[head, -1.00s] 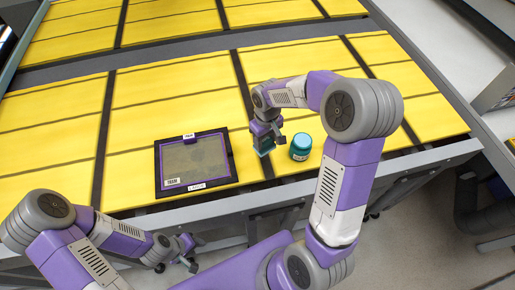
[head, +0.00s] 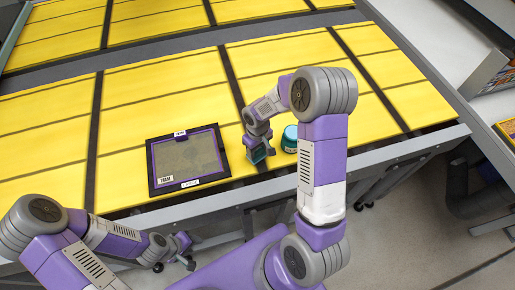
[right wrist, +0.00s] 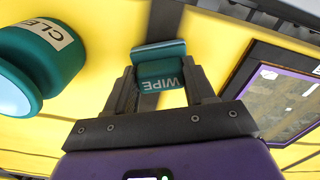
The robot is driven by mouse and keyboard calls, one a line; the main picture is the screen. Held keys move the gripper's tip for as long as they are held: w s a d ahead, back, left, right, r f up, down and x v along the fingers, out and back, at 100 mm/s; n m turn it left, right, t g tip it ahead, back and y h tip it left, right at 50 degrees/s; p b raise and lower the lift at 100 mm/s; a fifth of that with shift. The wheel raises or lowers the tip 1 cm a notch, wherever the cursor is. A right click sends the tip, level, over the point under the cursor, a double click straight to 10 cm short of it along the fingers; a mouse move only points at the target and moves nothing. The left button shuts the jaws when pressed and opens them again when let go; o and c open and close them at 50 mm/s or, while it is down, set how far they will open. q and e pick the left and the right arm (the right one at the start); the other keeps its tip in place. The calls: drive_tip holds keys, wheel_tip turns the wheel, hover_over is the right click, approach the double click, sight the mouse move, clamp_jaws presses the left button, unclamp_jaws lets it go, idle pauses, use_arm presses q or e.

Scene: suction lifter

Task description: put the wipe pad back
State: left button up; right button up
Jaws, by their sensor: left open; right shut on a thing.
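The wipe pad (right wrist: 163,73) is a small teal block with "WIPE" on it, upside down in the right wrist view. My right gripper (right wrist: 163,88) is shut on it, one finger on each side. In the head view the right gripper (head: 257,150) with the pad (head: 258,156) is low over the bed's near edge, between the framed panel and the teal jar. I cannot tell whether the pad touches the surface. My left gripper (head: 187,256) is open and empty, in front of the bed's near edge, away from the pad.
A teal jar (head: 290,137), its label partly reading "CLE" in the wrist view (right wrist: 42,58), stands just right of the right gripper. A black-framed panel with a purple border (head: 151,172) lies to its left. Yellow slats (head: 160,88) behind are clear. A shelf (head: 489,75) stands far right.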

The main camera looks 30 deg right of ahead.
sight(258, 150)
drive_tip(key=shift+f, duration=0.2)
drive_tip(key=o, duration=1.4)
drive_tip(key=shift+r, duration=0.2)
drive_tip(key=shift+r, duration=0.3)
wheel_tip(258, 150, up, 12)
drive_tip(key=shift+f+p, duration=0.2)
drive_tip(key=shift+p, duration=0.1)
drive_tip(key=shift+f, duration=0.1)
